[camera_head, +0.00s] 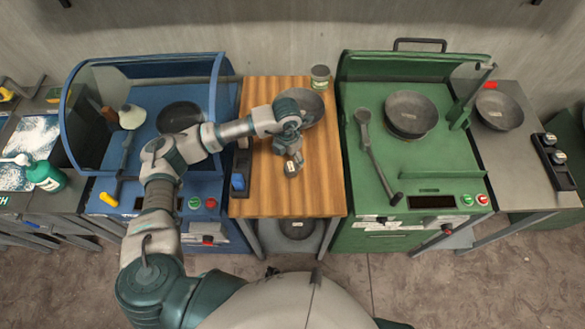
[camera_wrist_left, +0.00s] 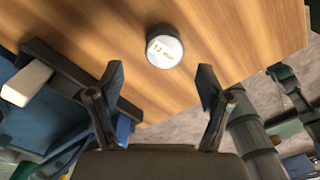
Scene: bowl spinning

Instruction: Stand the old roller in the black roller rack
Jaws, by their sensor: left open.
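A small dark roller (camera_wrist_left: 164,50) with a white, marked round face is over the wooden table top in the left wrist view. It also shows at my gripper in the head view (camera_head: 291,168). My left gripper (camera_head: 291,158) is open above the table; in its wrist view the fingers (camera_wrist_left: 161,78) are spread, with the roller beyond their tips and nothing between them. A black rack (camera_head: 558,160) with two pale round-faced pieces stands on the grey bench at the far right. My right gripper is not in view.
A black holder (camera_head: 241,165) with a blue block lies along the wooden table's left edge, close to my arm. A pan (camera_head: 308,106) and a small can (camera_head: 320,77) sit at the table's back. The green machine (camera_head: 430,165) stands between this table and the grey bench.

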